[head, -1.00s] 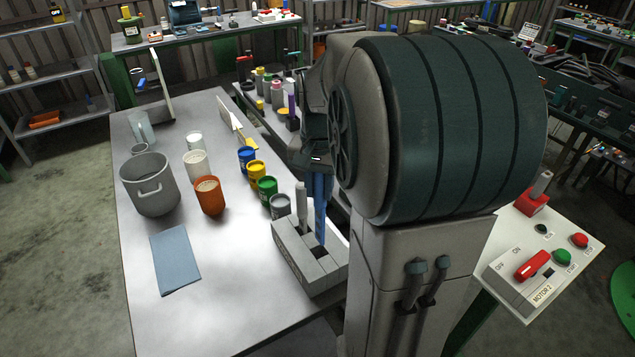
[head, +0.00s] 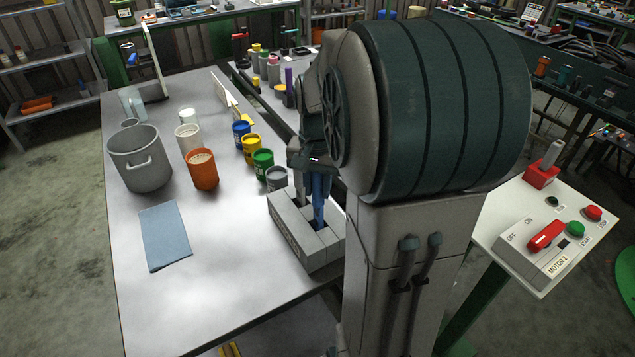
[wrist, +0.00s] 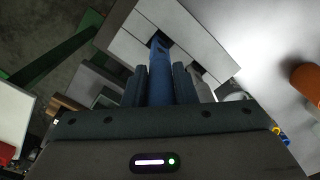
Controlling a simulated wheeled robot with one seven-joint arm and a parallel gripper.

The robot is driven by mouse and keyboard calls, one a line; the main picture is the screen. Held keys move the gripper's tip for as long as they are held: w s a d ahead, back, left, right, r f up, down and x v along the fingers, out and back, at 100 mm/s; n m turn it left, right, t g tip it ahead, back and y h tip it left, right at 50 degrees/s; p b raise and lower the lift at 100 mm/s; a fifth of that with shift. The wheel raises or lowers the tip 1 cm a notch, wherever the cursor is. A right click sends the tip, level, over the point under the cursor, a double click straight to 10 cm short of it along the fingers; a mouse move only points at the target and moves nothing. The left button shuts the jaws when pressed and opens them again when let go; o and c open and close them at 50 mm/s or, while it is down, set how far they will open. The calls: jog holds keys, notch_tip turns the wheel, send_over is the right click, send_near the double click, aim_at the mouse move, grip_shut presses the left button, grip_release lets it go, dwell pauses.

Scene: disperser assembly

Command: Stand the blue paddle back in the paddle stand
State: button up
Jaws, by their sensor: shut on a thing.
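The blue paddle (head: 319,207) is upright in my gripper (head: 316,176), over the front right part of the grey paddle stand (head: 294,242). Its lower end meets the dark slot in the stand's top; how deep it sits inside cannot be told. My gripper is shut on the paddle's upper part. In the wrist view the blue paddle (wrist: 158,78) runs between the two fingers (wrist: 160,85) toward the pale stand (wrist: 198,38). A grey paddle (head: 299,185) stands in the slot behind, partly hidden by my gripper.
Blue, yellow, green and grey paint cans (head: 263,163) stand in a row behind the stand. An orange can (head: 203,169), a grey pot (head: 141,160) and a blue cloth (head: 165,236) are to the left. The table front is clear. A motor switch panel (head: 540,240) is at right.

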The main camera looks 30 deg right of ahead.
jog(key=shift+f, duration=0.4)
jog(key=o, duration=0.9)
jog(key=shift+o, duration=0.2)
notch_tip(320, 180, up, 14)
jog(key=shift+f, duration=0.1)
